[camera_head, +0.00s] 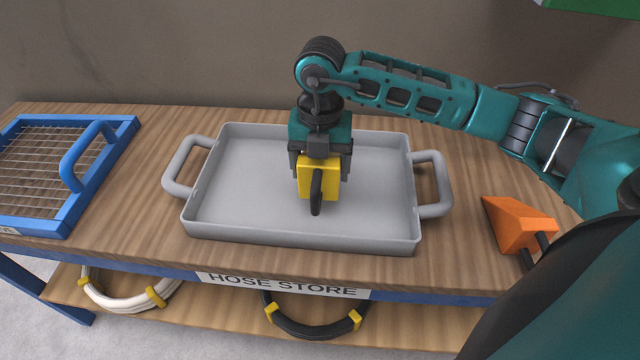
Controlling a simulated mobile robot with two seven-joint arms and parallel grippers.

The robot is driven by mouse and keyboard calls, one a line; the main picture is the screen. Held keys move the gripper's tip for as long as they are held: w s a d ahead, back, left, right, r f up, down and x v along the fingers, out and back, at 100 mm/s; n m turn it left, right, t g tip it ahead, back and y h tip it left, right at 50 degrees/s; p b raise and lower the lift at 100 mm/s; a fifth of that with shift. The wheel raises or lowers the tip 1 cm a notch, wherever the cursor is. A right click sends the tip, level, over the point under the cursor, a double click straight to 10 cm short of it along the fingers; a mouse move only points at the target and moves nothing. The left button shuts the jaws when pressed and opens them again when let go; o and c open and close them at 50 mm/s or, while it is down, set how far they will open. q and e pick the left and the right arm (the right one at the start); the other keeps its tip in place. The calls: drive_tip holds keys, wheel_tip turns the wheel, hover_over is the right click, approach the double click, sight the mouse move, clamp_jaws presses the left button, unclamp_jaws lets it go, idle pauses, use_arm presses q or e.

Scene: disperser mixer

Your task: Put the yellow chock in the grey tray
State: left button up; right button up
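The grey tray (240,190) is a shallow tray with a loop handle at each end, on the wooden bench top. The yellow chock (317,181) has a black loop hanging at its front. My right gripper (320,168) comes in from the right and points down over the tray. Its fingers are on both sides of the chock and it appears shut on it. The chock is within the tray's walls as seen from above; whether it touches the tray floor I cannot tell. My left gripper is not in view.
An orange chock (517,226) with a dark handle lies right of the tray. A blue-framed wire rack (65,190) stands at the left. Coiled hoses, white (125,298) and black (300,330), lie on the shelf below, behind the HOSE STORE label (283,286).

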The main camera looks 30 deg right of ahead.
drive_tip(key=shift+f, duration=2.6)
drive_tip(key=shift+f, duration=0.1)
drive_tip(key=o, duration=1.4)
drive_tip(key=shift+f, duration=0.1)
drive_tip(key=shift+r, duration=0.25)
wheel_tip(320, 180, up, 12)
drive_tip(key=shift+f, duration=0.1)
drive_tip(key=shift+s, duration=0.1)
